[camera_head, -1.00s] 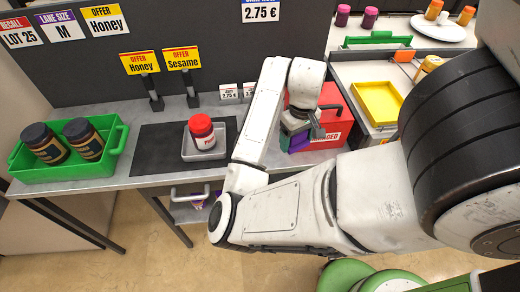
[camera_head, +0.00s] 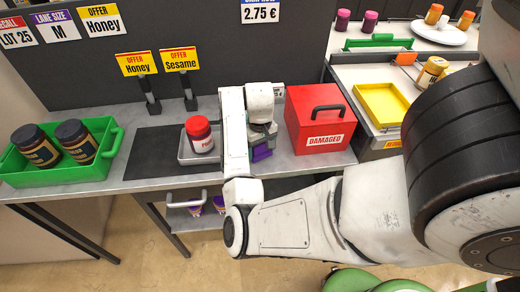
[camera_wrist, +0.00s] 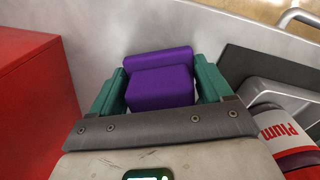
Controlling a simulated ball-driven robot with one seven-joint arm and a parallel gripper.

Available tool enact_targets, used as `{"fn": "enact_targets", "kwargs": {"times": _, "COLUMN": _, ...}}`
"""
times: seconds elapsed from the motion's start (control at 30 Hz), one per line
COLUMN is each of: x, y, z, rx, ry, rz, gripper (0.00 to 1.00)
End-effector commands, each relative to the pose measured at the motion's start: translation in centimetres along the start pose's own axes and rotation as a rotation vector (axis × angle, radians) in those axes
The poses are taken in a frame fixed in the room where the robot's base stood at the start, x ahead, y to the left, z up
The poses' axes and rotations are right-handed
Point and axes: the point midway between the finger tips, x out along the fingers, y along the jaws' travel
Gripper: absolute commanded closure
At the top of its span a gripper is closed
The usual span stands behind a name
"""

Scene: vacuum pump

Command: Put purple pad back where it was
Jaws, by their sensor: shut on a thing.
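The purple pad (camera_wrist: 160,85) is between the two green fingers of my gripper (camera_wrist: 162,90) in the wrist view, which are shut on it. It has a raised block along its far side. In the head view the purple pad (camera_head: 262,153) shows just below my gripper (camera_head: 262,140), above the grey table between the grey tray and the red box. The arm hides part of the gripper there. I cannot tell whether the pad touches the table.
The red DAMAGED box (camera_head: 318,120) stands to the right. A grey tray (camera_head: 186,158) with a red-lidded Plum jar (camera_head: 200,135) is to the left on a black mat (camera_head: 150,155). A green crate (camera_head: 100,165) with two dark jars is farther left. A yellow tray (camera_head: 381,104) lies at right.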

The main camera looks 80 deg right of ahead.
Motion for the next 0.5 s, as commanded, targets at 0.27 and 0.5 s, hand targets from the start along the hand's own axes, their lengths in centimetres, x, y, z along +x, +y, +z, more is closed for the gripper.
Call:
{"fn": "enact_targets", "kwargs": {"times": 0.27, "x": 0.86, "y": -0.03, "z": -0.01, "rx": -0.001, "ry": 0.001, "rz": 0.000, "gripper": 0.50}}
{"fn": "enact_targets", "kwargs": {"times": 0.5, "x": 1.10, "y": -0.01, "z": 0.00, "rx": -0.001, "ry": 0.001, "rz": 0.001, "gripper": 0.18}}
